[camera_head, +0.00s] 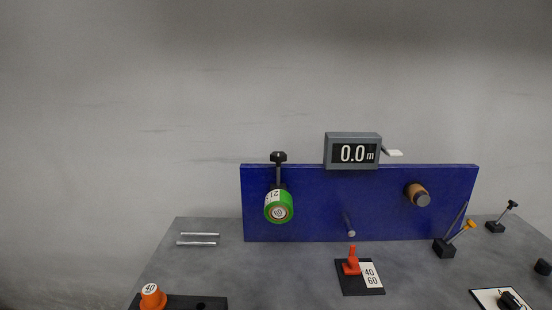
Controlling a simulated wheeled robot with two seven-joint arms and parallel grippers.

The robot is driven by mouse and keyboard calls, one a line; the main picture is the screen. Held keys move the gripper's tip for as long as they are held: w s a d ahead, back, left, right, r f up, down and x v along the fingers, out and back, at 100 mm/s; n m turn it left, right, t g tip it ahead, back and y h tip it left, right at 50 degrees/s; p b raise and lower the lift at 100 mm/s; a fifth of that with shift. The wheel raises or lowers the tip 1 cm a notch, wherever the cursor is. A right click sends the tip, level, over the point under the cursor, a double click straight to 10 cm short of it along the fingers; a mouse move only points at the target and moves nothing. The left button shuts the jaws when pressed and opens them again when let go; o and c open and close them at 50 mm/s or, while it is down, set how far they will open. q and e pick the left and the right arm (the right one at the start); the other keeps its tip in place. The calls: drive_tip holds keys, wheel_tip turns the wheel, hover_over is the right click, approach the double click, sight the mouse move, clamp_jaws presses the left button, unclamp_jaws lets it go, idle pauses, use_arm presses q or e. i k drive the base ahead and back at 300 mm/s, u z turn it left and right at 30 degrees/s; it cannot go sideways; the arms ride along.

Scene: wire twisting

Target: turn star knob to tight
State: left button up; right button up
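A black knob (278,157) that looks like the star knob sits on top of a thin upright stem at the upper left of the blue panel (315,200). The stem runs down to a green spool (271,212) with a white label, mounted on the panel's front. Whether the knob is tight or loose cannot be told from here. Neither of my grippers is in view.
A grey display (352,138) reading 0.0 m stands above the panel. A brown roller (415,190) and a peg (348,225) project from it. An orange lever (352,266), an orange cone knob (152,297), metal rods (198,234) and small levers (445,247) occupy the grey table (250,265).

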sight(277, 157)
drive_tip(key=k, duration=0.4)
drive_tip(key=z, duration=0.8)
drive_tip(key=i, duration=0.65)
drive_tip(key=u, duration=1.85)
